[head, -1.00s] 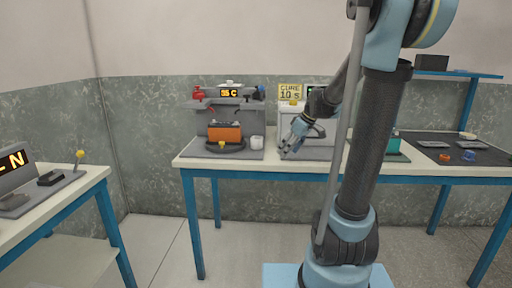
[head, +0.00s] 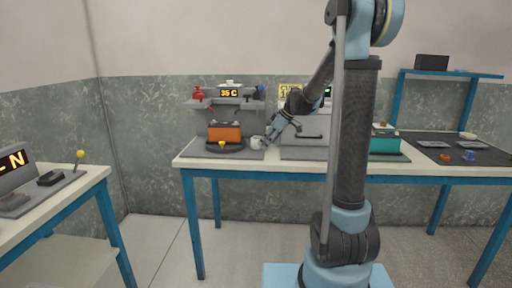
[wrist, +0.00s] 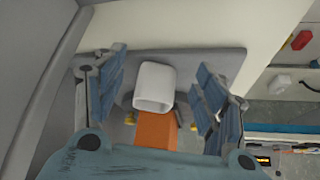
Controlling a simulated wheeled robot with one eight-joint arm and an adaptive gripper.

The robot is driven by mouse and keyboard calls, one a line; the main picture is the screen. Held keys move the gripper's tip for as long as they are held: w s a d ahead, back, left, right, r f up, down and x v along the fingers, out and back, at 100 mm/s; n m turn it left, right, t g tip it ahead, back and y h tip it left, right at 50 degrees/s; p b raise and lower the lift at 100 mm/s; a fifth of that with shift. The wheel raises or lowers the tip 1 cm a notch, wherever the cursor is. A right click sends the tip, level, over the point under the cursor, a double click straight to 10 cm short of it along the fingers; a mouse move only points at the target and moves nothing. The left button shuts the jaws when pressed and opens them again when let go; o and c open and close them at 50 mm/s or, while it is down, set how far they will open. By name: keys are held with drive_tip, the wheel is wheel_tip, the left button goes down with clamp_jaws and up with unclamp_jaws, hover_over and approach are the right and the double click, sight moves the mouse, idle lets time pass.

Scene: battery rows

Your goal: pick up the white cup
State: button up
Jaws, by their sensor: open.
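The white cup (head: 257,143) stands on the grey base of the station, just right of the orange block, in the head view. In the wrist view the white cup (wrist: 154,87) lies between the two blue fingers, with a gap on each side. My gripper (head: 271,138) is open and empty, at the right side of the cup in the head view. It also shows in the wrist view (wrist: 158,95) with its fingers spread wide. I cannot tell whether a fingertip touches the cup.
The orange block (head: 224,132) sits beside the cup on a dark round stand, and shows close to it in the wrist view (wrist: 156,130). A grey panel with a "35 C" display (head: 230,93) rises behind. The table's front edge (head: 230,165) is clear.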

drive_tip(key=shift+w+a+f, duration=0.1)
drive_tip(key=shift+w+a, duration=0.3)
drive_tip(key=shift+a, duration=0.45)
drive_tip(key=shift+w+a, duration=0.35)
drive_tip(key=shift+a, duration=0.5)
drive_tip(key=shift+w+a+f, duration=0.1)
drive_tip(key=shift+w+a, duration=0.3)
drive_tip(key=shift+a, duration=0.45)
drive_tip(key=shift+w+a+f, duration=0.1)
drive_tip(key=shift+a+f, duration=0.05)
drive_tip(key=shift+f, duration=0.2)
drive_tip(key=shift+c, duration=0.2)
drive_tip(key=c, duration=1)
drive_tip(key=shift+r, duration=0.15)
drive_tip(key=shift+r, duration=0.25)
drive_tip(key=s, duration=3.2)
drive_tip(key=shift+a, duration=0.35)
